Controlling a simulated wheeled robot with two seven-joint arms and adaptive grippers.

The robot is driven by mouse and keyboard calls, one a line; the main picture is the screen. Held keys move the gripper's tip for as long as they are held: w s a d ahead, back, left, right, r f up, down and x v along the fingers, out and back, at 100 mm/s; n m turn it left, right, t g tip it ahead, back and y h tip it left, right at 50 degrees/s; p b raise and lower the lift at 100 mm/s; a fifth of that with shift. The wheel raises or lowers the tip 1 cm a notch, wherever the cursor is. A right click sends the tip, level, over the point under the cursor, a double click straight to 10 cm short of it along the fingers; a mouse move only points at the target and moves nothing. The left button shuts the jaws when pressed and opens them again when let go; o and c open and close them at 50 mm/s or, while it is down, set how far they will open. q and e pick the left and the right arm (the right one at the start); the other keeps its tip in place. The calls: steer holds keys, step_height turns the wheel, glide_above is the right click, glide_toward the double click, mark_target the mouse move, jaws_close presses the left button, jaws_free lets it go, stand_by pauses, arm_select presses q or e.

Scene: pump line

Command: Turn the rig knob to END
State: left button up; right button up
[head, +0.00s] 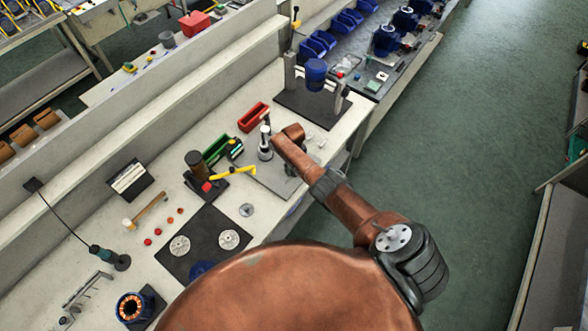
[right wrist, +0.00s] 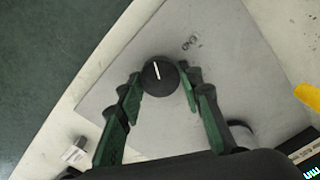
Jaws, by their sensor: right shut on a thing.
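The rig knob (right wrist: 158,76) is round and black with a white pointer line. In the right wrist view it stands on a grey plate (right wrist: 225,60), and its line points up and slightly left. My right gripper (right wrist: 161,80) has its green fingers on both sides of the knob, shut on it. In the head view the same grey plate (head: 265,182) lies near the bench's front edge; my right arm covers the knob there. My left gripper is out of view.
A grey post-like fitting (head: 265,148) stands at the plate's back edge. A yellow-handled tool (head: 238,171), a red bin (head: 253,116) and a green bin (head: 216,149) are close by on the left. A black mat (head: 204,243) with discs lies nearer me.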

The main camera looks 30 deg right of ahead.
steer(key=m, duration=0.6)
steer(key=shift+a+p, duration=0.1)
steer(key=shift+p, duration=0.25)
steer(key=m, duration=0.5)
steer(key=shift+m, duration=0.5)
steer(key=o, duration=1.2)
steer(key=shift+c, duration=0.2)
steer(key=shift+r, duration=0.1)
steer(key=shift+w+r, duration=0.1)
steer(key=shift+r, duration=0.35)
step_height(320, 180, up, 11)
